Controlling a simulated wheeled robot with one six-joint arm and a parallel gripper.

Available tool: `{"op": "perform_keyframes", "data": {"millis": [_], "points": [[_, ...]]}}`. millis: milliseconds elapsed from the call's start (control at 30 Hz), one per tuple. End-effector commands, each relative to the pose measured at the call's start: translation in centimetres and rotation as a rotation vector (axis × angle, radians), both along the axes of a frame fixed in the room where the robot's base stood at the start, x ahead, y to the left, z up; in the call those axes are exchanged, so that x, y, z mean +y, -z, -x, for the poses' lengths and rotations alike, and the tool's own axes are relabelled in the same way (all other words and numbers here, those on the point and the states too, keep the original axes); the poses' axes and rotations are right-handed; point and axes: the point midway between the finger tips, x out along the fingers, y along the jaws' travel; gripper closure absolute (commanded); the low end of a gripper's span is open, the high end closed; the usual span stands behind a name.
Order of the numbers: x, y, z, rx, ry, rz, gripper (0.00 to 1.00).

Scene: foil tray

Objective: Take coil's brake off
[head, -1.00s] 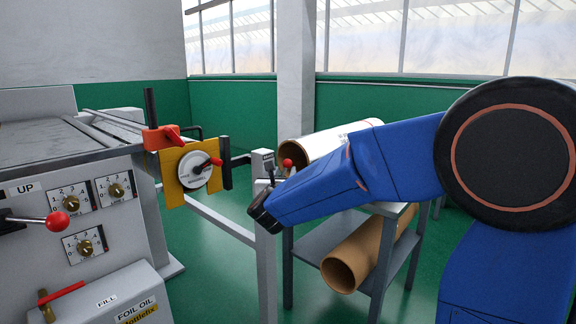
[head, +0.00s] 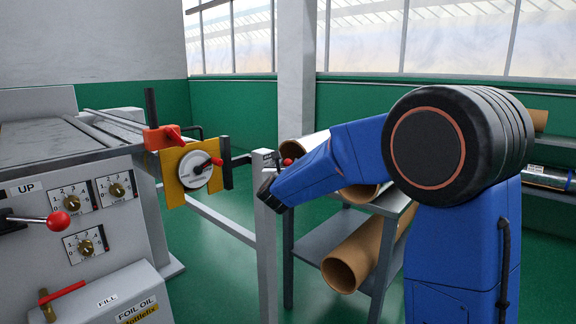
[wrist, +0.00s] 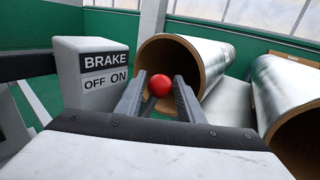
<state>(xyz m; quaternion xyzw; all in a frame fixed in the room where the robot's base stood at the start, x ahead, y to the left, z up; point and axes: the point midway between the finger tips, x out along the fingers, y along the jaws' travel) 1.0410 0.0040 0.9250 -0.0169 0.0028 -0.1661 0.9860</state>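The grey brake box (wrist: 92,75) in the wrist view is labelled BRAKE, with OFF at left and ON at right. It also shows in the head view (head: 264,160). The lever's red ball knob (wrist: 160,85) is right of the box, on the ON side; it also shows in the head view (head: 287,162). My gripper (wrist: 159,82) is open, one finger on each side of the knob, with small gaps visible. The lever's stem is hidden. A foil coil (wrist: 208,55) with a brown core lies behind the knob.
A second foil roll (wrist: 290,80) is at the right. In the head view, a rack (head: 318,240) carries brown cardboard tubes (head: 352,262). The machine (head: 85,215) stands at the left, with a yellow plate (head: 172,190) and white dial near the brake post. Green floor is clear between.

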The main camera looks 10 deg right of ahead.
Motion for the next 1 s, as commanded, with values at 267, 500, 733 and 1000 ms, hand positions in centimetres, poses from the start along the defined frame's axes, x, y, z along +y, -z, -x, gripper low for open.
{"op": "perform_keyframes", "data": {"millis": [267,500,733,1000], "points": [[0.1,0.0,0.1,-0.002,0.000,0.005,1.00],[0.9,-0.4,0.6,-0.062,0.001,0.091,1.00],[1.1,-0.7,0.8,-0.080,0.000,0.112,1.00],[1.1,-0.7,0.8,-0.080,0.000,0.111,0.65]]}}
